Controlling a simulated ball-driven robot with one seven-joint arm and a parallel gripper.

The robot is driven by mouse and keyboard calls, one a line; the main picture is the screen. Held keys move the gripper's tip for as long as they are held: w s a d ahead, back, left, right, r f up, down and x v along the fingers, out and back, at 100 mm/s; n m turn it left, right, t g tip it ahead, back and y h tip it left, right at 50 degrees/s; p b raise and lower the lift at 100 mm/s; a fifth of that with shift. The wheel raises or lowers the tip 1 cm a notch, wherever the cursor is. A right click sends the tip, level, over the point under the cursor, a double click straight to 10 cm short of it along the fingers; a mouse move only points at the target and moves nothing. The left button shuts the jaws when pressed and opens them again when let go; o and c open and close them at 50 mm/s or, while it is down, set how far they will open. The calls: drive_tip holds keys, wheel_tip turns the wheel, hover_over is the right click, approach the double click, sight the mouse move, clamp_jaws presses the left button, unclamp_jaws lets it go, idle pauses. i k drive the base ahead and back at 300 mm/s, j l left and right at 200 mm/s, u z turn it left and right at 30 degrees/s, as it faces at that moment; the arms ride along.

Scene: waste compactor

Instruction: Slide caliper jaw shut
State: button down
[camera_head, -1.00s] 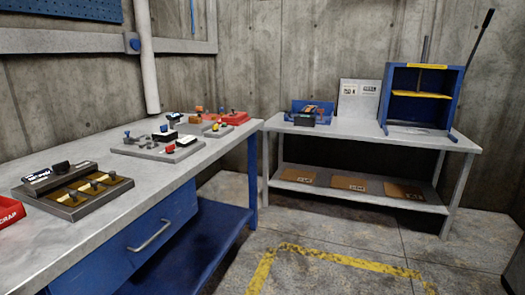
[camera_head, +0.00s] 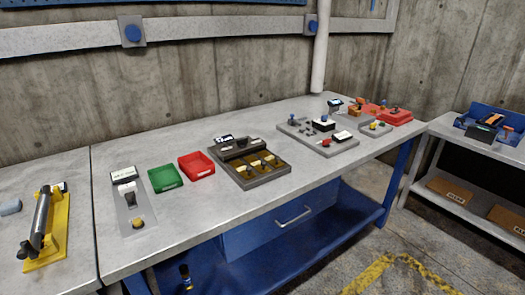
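I cannot make out a caliper with certainty. One candidate is the grey plate (camera_head: 131,207) on the long workbench, which has a white-topped block at its back, a dark upright piece and a yellow knob at its front. Another is the grey fixture plate (camera_head: 318,139) farther right, with blue and red knobs and small blocks; its details are too small to tell. No jaw or gap can be read on either. My gripper is not in view.
On the workbench (camera_head: 190,235) stand a green tray (camera_head: 165,178), a red tray (camera_head: 197,167) and a dark box with brass slots (camera_head: 252,165). A yellow stand with a dark cylinder (camera_head: 45,230) is at far left. Floor shows at lower right.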

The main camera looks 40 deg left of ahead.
sight(130, 198)
drive_tip(key=j+u, duration=0.1)
drive_tip(key=u, duration=1.7)
drive_tip(key=i+l, duration=0.05)
